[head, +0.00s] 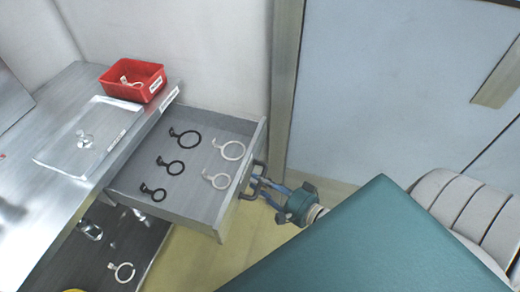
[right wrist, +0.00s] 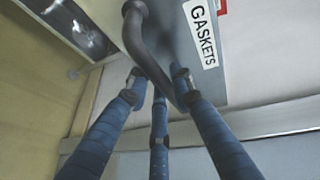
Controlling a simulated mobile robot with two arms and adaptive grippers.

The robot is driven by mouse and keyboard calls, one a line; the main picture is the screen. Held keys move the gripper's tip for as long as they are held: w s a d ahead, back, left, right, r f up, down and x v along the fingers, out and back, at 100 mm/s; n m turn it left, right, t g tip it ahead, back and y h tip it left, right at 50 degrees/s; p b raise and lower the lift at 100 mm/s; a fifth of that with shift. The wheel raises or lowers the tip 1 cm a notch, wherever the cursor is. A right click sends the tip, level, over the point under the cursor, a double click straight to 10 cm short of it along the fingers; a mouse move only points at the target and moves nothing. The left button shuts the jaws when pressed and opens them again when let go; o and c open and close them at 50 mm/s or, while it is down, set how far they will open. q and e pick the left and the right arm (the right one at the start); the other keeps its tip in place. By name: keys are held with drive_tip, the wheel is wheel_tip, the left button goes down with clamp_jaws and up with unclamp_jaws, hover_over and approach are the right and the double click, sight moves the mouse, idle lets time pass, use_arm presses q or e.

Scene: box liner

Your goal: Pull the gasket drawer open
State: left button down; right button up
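The gasket drawer (head: 205,207) stands pulled out from under the steel counter in the head view. Black and white rings with tabs lie inside it. Its dark bar handle (head: 246,186) is on the front at the right; the handle (right wrist: 148,45) and the white GASKETS label (right wrist: 200,32) show in the right wrist view. My right gripper (head: 260,184) is at the handle. In the right wrist view its blue fingers (right wrist: 158,88) close around the bar from both sides. My left gripper is not in view.
A red bin (head: 118,88) with a white ring and a clear lid-like panel (head: 88,137) are on the counter (head: 45,100). A lower shelf (head: 90,260) holds another white ring. A grey-blue door (head: 390,80) stands behind. Yellow floor (head: 195,262) shows below the drawer.

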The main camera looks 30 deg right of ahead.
drive_tip(key=shift+o, duration=1)
drive_tip(key=v, duration=1.2)
